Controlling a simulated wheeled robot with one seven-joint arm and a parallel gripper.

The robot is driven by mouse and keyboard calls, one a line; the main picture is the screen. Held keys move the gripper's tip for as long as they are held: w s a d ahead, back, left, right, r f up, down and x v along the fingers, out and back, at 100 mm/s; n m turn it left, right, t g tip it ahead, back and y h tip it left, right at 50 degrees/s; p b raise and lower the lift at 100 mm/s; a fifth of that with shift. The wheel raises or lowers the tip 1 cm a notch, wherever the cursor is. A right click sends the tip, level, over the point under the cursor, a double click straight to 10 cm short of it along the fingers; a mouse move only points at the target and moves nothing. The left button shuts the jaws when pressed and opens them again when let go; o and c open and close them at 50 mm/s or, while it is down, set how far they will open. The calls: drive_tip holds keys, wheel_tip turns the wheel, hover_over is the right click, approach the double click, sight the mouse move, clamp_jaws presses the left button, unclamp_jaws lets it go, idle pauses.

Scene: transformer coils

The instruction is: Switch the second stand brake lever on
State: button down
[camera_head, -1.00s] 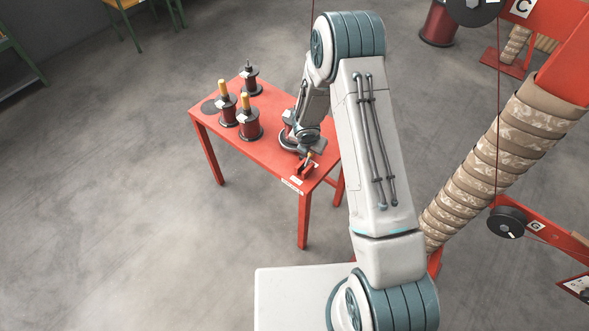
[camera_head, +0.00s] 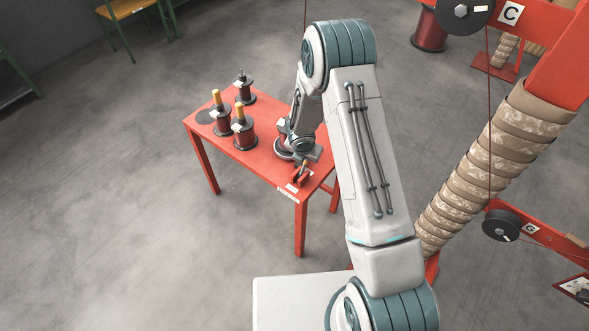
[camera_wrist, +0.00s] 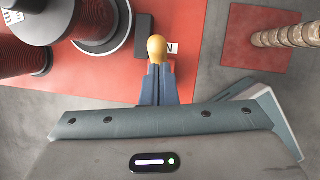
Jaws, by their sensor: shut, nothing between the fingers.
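The brake lever's red bracket (camera_head: 300,178) stands at the front right corner of the red table (camera_head: 262,160). In the wrist view the lever's yellow knob (camera_wrist: 157,47) is directly ahead of my gripper (camera_wrist: 157,75). The fingers are shut with nothing between them, and their tips are at or very close to the knob; I cannot tell whether they touch. A white label, partly hidden and showing an "N" (camera_wrist: 172,48), lies just right of the knob. In the head view my wrist hides part of the lever.
Several spools stand on the table, including a dark red one (camera_head: 243,134) left of my wrist. A tall brown wrapped coil (camera_head: 480,165) rises to the right. Open grey floor lies left of the table.

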drive_tip(key=s+a+p+v, duration=0.1)
drive_tip(key=p+v, duration=0.1)
drive_tip(key=v, duration=1)
drive_tip(key=shift+s+p, duration=0.2)
drive_tip(key=shift+p, duration=0.1)
drive_tip(key=s+d+r+m+h, duration=0.1)
drive_tip(key=s+d+r+m, duration=0.35)
drive_tip(key=r+m, duration=0.4)
drive_tip(key=s+d+r+m+h, duration=0.1)
drive_tip(key=s+d+r+m, duration=0.3)
drive_tip(key=d+r+m, duration=0.45)
drive_tip(key=s+a+r+m+y, duration=0.1)
drive_tip(key=s+a+r+m, duration=0.1)
drive_tip(key=s+r+m, duration=0.2)
drive_tip(key=s+a+r+m+y, duration=0.2)
drive_tip(key=s+r+m, duration=0.3)
drive_tip(key=s, duration=0.8)
drive_tip(key=m, duration=0.3)
drive_tip(key=shift+r+g, duration=0.15)
drive_tip(key=shift+g, duration=0.15)
